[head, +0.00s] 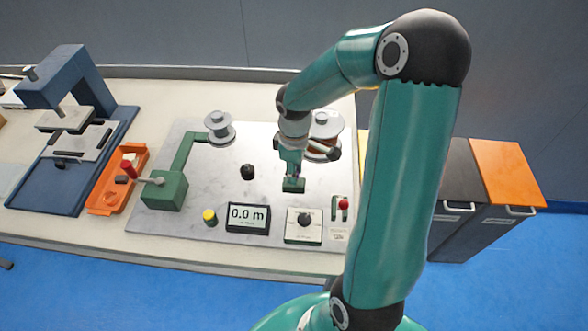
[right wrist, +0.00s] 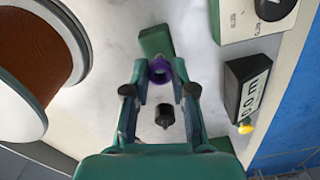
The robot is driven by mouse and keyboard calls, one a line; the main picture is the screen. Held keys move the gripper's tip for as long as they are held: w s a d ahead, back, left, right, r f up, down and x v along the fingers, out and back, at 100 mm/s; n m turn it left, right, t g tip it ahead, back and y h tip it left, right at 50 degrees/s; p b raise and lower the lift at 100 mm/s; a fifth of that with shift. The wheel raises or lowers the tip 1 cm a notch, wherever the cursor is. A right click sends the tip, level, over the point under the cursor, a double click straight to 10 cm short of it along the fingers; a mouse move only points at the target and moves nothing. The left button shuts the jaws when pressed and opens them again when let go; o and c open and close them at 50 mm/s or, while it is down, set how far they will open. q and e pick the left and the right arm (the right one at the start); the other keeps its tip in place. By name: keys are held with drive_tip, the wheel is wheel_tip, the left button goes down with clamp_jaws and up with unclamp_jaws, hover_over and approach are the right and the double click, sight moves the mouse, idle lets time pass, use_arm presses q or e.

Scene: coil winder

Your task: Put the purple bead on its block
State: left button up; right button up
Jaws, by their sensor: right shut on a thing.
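The purple bead (right wrist: 159,72) is a small ring between the fingertips of my right gripper (right wrist: 160,70), which is shut on it. The green block (right wrist: 154,41) lies just beyond the bead in the right wrist view, and the bead overlaps its near end there. In the head view my right gripper (head: 291,168) points down at the green block (head: 293,185); the bead cannot be made out there. I cannot tell whether the bead touches the block. My left gripper is not in view.
A black knob (head: 248,172) stands left of the block. A meter display (head: 248,217) reading 0.0 m and a dial box (head: 303,226) are in front. A copper-coloured spool (head: 325,125) stands behind, and a green crank unit (head: 165,190) with an orange tray (head: 107,200) is left.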

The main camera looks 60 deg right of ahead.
drive_tip(key=shift+f, duration=0.15)
idle(0.4)
drive_tip(key=shift+f+b, duration=0.85)
drive_tip(key=shift+b, duration=0.1)
drive_tip(key=o, duration=0.8)
drive_tip(key=shift+c, duration=0.2)
drive_tip(key=shift+r, duration=0.1)
wheel_tip(320, 180, up, 12)
